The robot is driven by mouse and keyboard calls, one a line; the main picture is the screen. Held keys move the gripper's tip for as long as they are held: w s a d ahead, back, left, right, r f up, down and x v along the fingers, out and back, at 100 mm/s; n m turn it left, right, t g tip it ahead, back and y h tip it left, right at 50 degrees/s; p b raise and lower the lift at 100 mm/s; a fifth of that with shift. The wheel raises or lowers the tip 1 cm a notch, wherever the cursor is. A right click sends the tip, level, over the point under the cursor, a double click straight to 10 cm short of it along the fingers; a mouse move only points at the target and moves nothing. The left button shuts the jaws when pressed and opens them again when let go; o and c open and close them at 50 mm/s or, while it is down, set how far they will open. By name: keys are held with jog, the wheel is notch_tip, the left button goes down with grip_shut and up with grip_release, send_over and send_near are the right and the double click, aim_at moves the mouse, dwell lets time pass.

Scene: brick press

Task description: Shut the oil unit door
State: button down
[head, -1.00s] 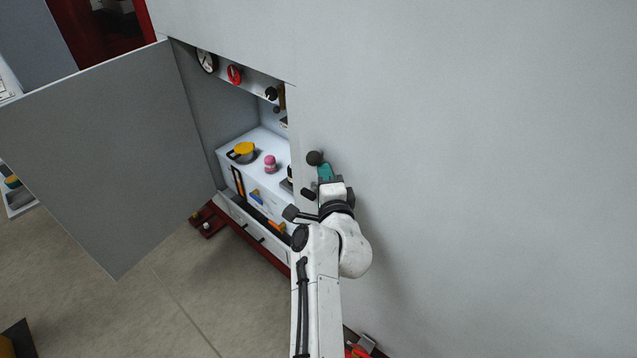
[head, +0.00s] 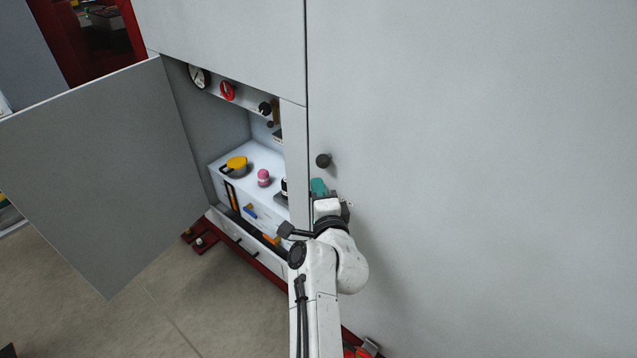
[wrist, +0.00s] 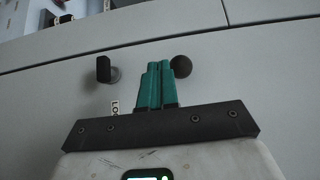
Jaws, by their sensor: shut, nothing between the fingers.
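A large plain grey door (head: 460,130) fills the right of the head view and bears a round black knob (head: 323,160). I take it to be the oil unit door; its label in the wrist view is partly hidden. A narrow dark seam runs along its left edge, and it looks nearly or fully flush there. My gripper (head: 319,186) is shut and empty, its teal fingers just below the knob. In the wrist view the fingers (wrist: 158,68) point at the panel between the knob (wrist: 181,66) and a dark handle-like piece (wrist: 104,69). I cannot tell whether they touch the door.
Another grey door (head: 100,180) stands wide open at the left. Its cabinet holds a white counter (head: 222,168) with a yellow-lidded pot (head: 236,164) and a pink item (head: 263,177). Tiled floor (head: 140,325) lies free at the lower left.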

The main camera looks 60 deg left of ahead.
jog(key=s+d+p, duration=0.2)
jog(key=s+p, duration=0.1)
jog(key=s, duration=0.5)
jog(key=shift+s+d+p, duration=0.25)
jog(key=shift+d+p, duration=0.05)
jog(key=shift+p, duration=0.05)
jog(key=shift+f, duration=0.1)
